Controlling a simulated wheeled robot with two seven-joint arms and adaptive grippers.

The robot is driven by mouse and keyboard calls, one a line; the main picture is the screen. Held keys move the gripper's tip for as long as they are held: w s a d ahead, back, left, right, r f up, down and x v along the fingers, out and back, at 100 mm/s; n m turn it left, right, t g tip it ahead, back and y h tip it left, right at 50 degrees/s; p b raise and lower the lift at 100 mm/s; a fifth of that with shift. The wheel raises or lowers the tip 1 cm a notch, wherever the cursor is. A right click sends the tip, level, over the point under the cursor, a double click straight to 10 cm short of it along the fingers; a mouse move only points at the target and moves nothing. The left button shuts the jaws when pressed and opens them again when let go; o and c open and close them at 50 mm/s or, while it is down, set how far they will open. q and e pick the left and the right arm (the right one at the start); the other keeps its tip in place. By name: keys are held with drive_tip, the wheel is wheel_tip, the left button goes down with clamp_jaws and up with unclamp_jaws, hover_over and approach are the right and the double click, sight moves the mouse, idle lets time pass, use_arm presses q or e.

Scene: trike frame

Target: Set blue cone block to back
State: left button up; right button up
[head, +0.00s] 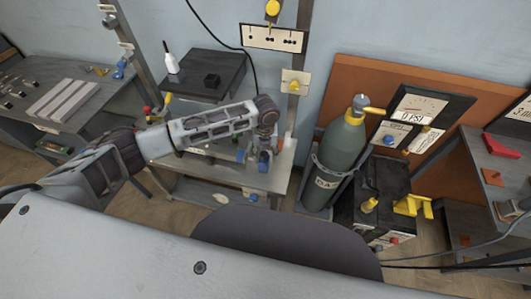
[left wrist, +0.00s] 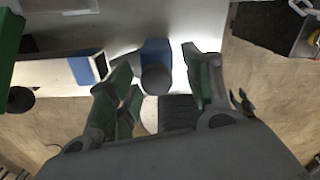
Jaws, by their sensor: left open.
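My left gripper (head: 255,148) points down over the front of the middle workbench (head: 284,177). In the left wrist view the gripper (left wrist: 158,66) is open, with its two green-edged fingers apart. A blue block (left wrist: 155,51) with a dark round end shows between and beyond the fingertips; I cannot tell whether they touch it, and its cone shape is not clear. A second blue piece (left wrist: 83,69) lies to the left, beside a white part. In the head view a blue piece (head: 264,157) shows at the gripper, partly hidden by it. My right gripper is not in view.
A green gas cylinder (head: 343,146) stands right of the bench. Another blue item (head: 120,69) is on the left bench.

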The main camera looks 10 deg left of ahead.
use_arm(q)
wheel_tip(320, 180, up, 12)
idle(0.7)
drive_tip(key=shift+f, duration=0.1)
idle(0.5)
